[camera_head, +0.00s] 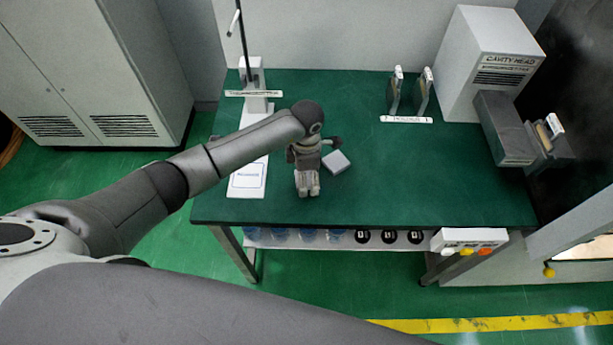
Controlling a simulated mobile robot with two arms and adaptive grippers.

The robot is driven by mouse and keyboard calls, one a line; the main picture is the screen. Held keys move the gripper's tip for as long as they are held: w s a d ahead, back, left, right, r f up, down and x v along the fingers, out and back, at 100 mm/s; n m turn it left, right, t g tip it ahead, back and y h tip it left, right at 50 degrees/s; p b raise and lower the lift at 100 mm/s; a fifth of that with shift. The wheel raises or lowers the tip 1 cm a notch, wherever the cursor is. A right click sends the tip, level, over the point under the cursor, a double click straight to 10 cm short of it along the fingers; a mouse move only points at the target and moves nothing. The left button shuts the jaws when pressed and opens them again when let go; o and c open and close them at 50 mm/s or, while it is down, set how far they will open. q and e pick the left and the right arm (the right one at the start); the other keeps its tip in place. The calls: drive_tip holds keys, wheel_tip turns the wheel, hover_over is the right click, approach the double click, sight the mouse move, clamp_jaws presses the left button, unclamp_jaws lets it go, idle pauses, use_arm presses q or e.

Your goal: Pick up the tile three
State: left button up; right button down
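A small light-grey square tile (336,161) lies flat on the green table top (400,190). I cannot read a number on it, so I cannot tell if it is tile three. My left gripper (308,191) is just left of this tile and points toward the table's front edge. Its fingers are close together with nothing visible between them. Two upright thin pieces, a left one (394,92) and a right one (423,92), stand at the back of the table behind a white label. My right gripper is not in view.
A grey box labelled "CAVITY HEAD" (490,60) stands at the back right, with a dark device (505,130) in front of it. A white stand with a pole (252,78) is at the back left. A white plate (247,180) lies left of my gripper. The table's middle right is clear.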

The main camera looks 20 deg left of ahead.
use_arm(q)
drive_tip(key=c, duration=1.2)
drive_tip(key=shift+r, duration=0.15)
